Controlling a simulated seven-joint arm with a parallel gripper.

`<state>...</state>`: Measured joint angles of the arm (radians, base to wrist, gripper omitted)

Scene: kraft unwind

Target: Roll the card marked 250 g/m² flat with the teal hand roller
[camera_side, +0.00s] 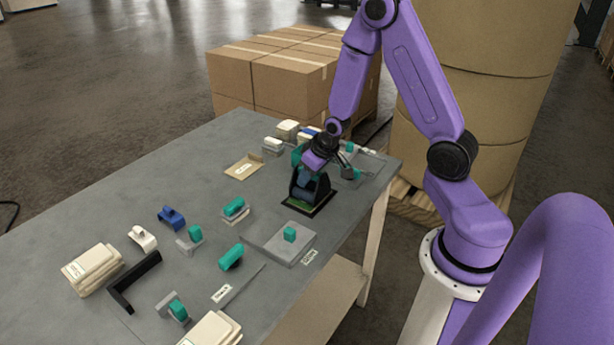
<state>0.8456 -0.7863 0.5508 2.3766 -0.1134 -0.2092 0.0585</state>
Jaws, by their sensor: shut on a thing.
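My gripper (310,168) is low over the far right part of the table, at a black upright device on a dark plate with a green edge (312,207). It is shut, but what lies between the fingers is mostly hidden. A teal part (297,155) shows just left of the gripper; I cannot tell whether this is the hand roller. A tan card (240,168) with a white label lies left of the gripper, its far edge seeming raised. Its print is too small to read, so I cannot tell which card is marked 250 g/m².
Several teal-topped grey tools, one of them here (231,257), lie across the grey table (110,210). A blue tool (172,217), a white tool (143,238), a black angle bracket (133,283) and cream stacks (92,268) are at left. A grey slab (268,238) lies in front.

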